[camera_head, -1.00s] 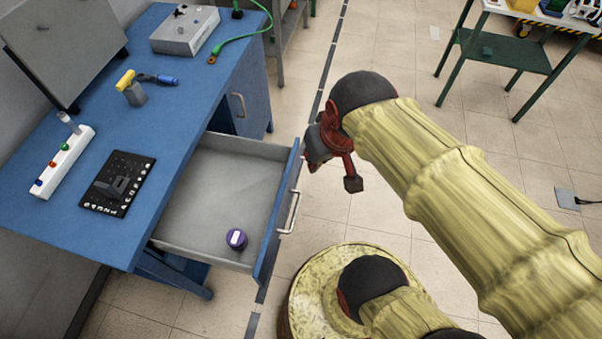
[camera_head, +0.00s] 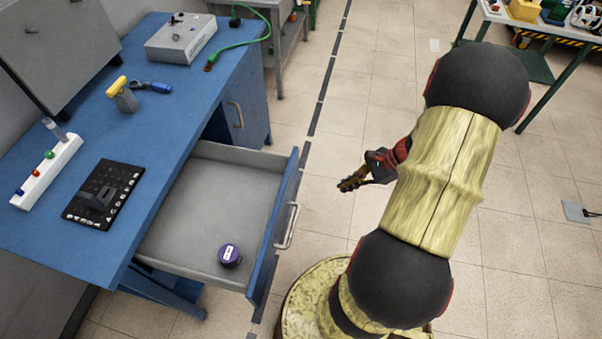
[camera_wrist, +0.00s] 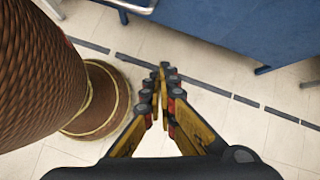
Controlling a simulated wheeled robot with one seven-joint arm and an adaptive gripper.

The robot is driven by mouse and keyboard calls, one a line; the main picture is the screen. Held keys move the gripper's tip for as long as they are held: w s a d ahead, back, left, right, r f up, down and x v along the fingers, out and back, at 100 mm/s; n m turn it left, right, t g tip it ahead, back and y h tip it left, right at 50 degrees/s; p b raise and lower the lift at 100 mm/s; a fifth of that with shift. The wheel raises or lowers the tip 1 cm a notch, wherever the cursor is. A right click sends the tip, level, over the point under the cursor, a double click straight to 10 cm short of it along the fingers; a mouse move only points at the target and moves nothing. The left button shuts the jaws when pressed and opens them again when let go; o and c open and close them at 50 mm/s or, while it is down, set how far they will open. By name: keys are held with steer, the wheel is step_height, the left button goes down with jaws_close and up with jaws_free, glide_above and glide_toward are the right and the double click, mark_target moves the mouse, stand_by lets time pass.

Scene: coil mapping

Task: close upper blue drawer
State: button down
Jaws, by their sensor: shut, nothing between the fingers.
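The upper blue drawer (camera_head: 275,222) stands pulled out of the blue desk (camera_head: 175,110), with its grey inside showing. Its metal handle (camera_head: 288,226) is on the front face, towards the right. A purple round object (camera_head: 229,255) with a white label lies in the drawer near its front corner. My gripper (camera_head: 345,186) is to the right of the drawer front, apart from it, over the floor. In the wrist view my gripper (camera_wrist: 165,70) has its fingertips together with nothing between them. Blue drawer or desk panels (camera_wrist: 240,25) show at the top of that view.
On the desk are a black keypad (camera_head: 104,193), a white button strip (camera_head: 47,172), a yellow-handled tool (camera_head: 121,93) and a grey box (camera_head: 181,38). A blue cupboard door (camera_head: 235,117) sits beyond the drawer. A green-legged table stands top right.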

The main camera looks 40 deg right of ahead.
steer(key=w+d+m+t, duration=0.2)
steer(key=w+d+m, duration=0.15)
steer(key=w, duration=0.35)
steer(key=m+b, duration=0.1)
steer(key=b, duration=0.4)
glide_toward(296, 176)
steer(key=x, duration=0.4)
steer(key=shift+a+f, duration=0.2)
steer(key=shift+f, duration=0.05)
steer(key=shift+w, duration=0.1)
